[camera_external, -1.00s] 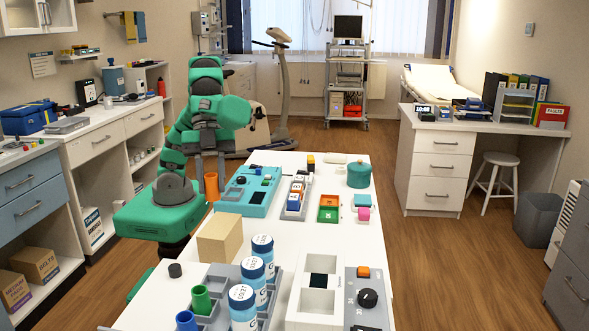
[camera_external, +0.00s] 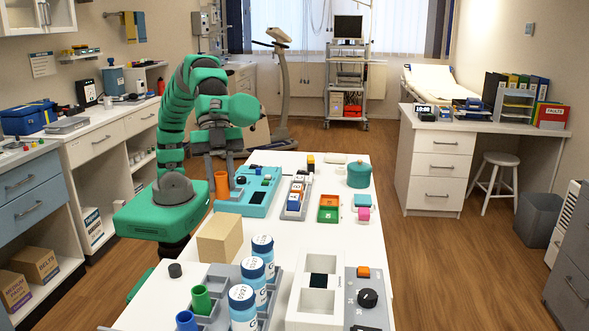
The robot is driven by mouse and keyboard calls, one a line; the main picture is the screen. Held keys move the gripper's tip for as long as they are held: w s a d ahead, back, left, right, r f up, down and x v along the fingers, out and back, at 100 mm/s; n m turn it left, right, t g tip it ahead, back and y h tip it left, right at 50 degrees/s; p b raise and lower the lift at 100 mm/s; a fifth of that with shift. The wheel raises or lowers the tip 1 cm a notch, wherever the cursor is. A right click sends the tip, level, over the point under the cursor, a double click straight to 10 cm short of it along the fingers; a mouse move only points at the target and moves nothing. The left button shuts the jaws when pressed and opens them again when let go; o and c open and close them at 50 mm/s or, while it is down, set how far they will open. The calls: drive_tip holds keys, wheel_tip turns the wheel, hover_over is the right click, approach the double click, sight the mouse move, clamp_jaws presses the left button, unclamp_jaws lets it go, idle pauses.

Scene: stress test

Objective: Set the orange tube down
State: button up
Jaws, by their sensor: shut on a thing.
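The orange tube (camera_external: 221,185) is upright at the left edge of the white table, beside the left end of the turquoise device (camera_external: 246,200). My gripper (camera_external: 222,175) is shut on the tube, with grey fingers reaching down around its upper part. I cannot tell whether the tube's bottom touches the table or the device, or is just above.
A tan box (camera_external: 219,238) stands in front of the tube on the white table (camera_external: 300,229). A grey rack (camera_external: 217,273) with several bottles and cups is nearer. Grey trays, an orange-and-green tray (camera_external: 329,208) and a teal pot (camera_external: 359,174) stand to the right.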

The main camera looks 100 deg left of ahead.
drive_tip(key=shift+w+a, duration=0.2)
drive_tip(key=shift+a, duration=0.15)
